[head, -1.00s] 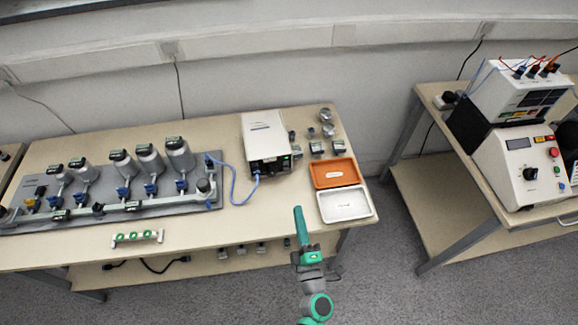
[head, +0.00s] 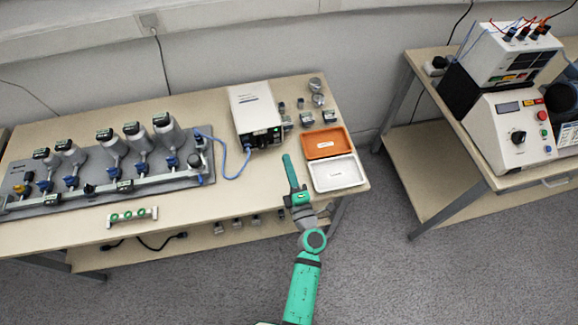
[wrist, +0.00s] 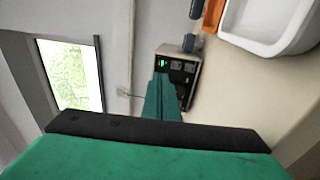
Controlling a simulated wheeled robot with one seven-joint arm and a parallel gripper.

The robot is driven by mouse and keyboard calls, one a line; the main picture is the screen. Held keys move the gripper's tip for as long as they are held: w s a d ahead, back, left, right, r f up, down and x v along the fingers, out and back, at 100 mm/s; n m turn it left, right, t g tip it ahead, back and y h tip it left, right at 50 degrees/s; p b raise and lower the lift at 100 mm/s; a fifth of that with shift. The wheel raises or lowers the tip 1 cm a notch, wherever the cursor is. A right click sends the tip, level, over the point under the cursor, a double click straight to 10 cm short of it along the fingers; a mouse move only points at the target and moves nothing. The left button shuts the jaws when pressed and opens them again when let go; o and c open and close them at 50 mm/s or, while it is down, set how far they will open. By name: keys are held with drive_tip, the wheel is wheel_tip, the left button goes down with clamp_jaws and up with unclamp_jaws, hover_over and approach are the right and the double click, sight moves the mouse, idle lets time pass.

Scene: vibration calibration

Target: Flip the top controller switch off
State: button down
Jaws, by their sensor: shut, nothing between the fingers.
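A white controller box (head: 255,112) stands at the back right of the left table, its dark front panel towards me with a small green light. The wrist view shows this box (wrist: 178,66) beyond my fingertips, with a lit green spot and dark panel parts. The switch itself is too small to make out. My gripper (head: 288,162) is shut and empty, its green fingers pointing at the table in front of the box and right of its blue cable. In the wrist view the shut fingers (wrist: 163,92) cover the box's lower left part. I see no contact.
An orange tray (head: 325,131) and a white tray (head: 313,179) lie right of my gripper. Small metal parts (head: 318,100) stand behind them. Stacked instruments (head: 512,130) stand on another table at right.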

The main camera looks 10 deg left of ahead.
sight(277, 129)
drive_tip(key=x, duration=1)
drive_tip(key=shift+w+r, duration=0.1)
